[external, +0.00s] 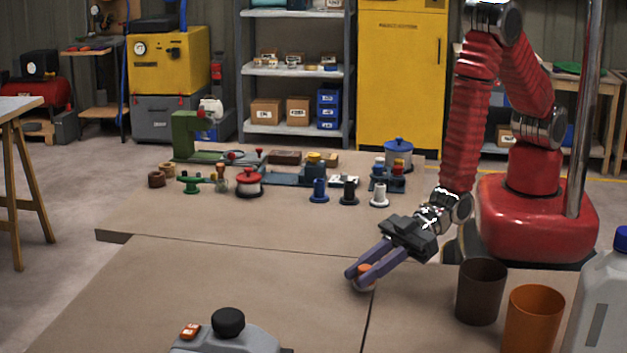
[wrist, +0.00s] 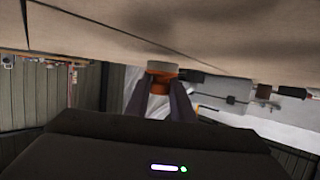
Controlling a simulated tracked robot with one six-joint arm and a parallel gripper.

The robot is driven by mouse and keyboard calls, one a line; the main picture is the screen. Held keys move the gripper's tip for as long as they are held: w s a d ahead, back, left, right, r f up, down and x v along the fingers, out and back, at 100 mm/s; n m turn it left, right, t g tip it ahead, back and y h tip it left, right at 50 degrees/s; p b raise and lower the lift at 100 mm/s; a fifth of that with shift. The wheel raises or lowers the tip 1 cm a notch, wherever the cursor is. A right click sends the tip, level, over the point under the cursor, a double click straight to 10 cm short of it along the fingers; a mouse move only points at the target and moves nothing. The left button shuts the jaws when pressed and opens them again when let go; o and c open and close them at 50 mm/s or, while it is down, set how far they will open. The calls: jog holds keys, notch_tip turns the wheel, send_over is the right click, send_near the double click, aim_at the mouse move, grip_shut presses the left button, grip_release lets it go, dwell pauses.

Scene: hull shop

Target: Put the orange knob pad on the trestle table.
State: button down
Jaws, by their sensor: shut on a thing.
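The orange knob pad (external: 365,268) has an orange knob on a pale round base. My gripper (external: 358,277) is shut on the knob, one purple-grey finger on each side. The pad is low over the brown surface; I cannot tell whether its base touches it. In the wrist view the knob pad (wrist: 160,76) is between my fingertips (wrist: 161,90), and the fingers hide part of it. The trestle table (external: 20,104), with a pale top and wooden legs, stands at the far left of the external view, well away from my gripper.
An orange cup (external: 531,318), a dark cup (external: 481,292) and a pale jug (external: 602,300) stand at the front right. A grey device with a black knob (external: 228,322) is at the front. Several spools, a red-lidded pot (external: 250,181) and a green clamp (external: 188,135) stand farther back.

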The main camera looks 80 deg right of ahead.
jog(key=shift+f, duration=0.6)
jog(key=shift+f, duration=0.25)
jog(key=shift+s+d+f, duration=0.1)
jog(key=shift+s+f, duration=0.05)
jog(key=shift+f, duration=0.2)
jog(key=c, duration=1.5)
grip_release()
jog(key=shift+c, duration=0.2)
jog(key=shift+r, duration=0.2)
jog(key=shift+a+r, duration=0.2)
jog(key=shift+r, duration=0.2)
jog(key=v, duration=0.7)
jog(key=shift+d+r, duration=0.1)
jog(key=shift+d, duration=0.2)
